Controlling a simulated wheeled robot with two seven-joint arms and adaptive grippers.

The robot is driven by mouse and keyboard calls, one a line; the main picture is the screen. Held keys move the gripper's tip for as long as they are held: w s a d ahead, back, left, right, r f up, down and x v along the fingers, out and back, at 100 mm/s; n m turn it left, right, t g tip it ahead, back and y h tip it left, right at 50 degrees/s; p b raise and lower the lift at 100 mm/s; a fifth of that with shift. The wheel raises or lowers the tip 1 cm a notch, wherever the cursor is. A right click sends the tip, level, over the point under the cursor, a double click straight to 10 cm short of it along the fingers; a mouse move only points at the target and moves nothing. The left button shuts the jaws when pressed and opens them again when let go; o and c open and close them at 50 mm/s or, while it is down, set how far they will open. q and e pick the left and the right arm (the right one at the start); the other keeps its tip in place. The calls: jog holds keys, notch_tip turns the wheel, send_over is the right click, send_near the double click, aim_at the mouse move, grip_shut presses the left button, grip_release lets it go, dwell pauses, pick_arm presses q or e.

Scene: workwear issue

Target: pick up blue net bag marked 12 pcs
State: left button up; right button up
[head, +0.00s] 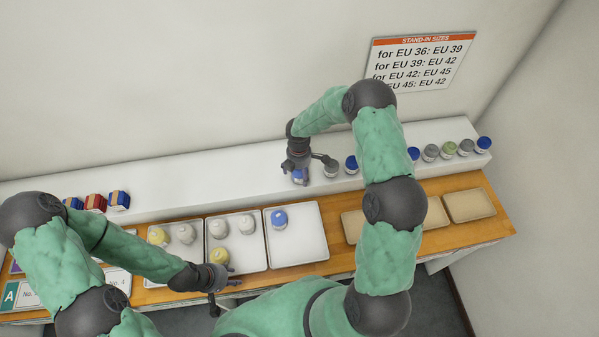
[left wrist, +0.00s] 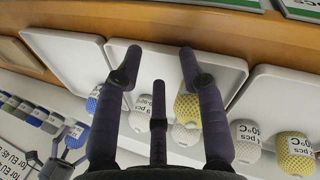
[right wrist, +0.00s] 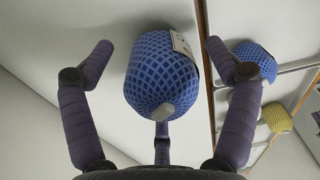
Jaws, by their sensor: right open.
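A blue net bag (right wrist: 160,78) with a pale end and a white tag sits on the white shelf; the tag's print is not readable. It also shows in the head view (head: 299,177), partly hidden under my right gripper. My right gripper (head: 309,163) is open, with its fingers around the bag and visible gaps on both sides in the right wrist view. Another blue net bag (head: 279,217) lies in the right-hand white tray. My left gripper (head: 222,297) is open and empty near the front edge of the trays.
More net bags, grey, blue and green (head: 449,149), stand along the shelf to the right. White trays (head: 310,240) hold grey and yellow bags. Brown trays (head: 468,205) at the right look empty. Red and blue boxes (head: 95,202) stand at the shelf's left.

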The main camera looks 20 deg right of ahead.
jog(key=shift+s+f, duration=0.1)
jog(key=shift+f, duration=0.65)
jog(key=c, duration=1.3)
jog(key=shift+o, duration=0.2)
jog(key=shift+r, duration=0.15)
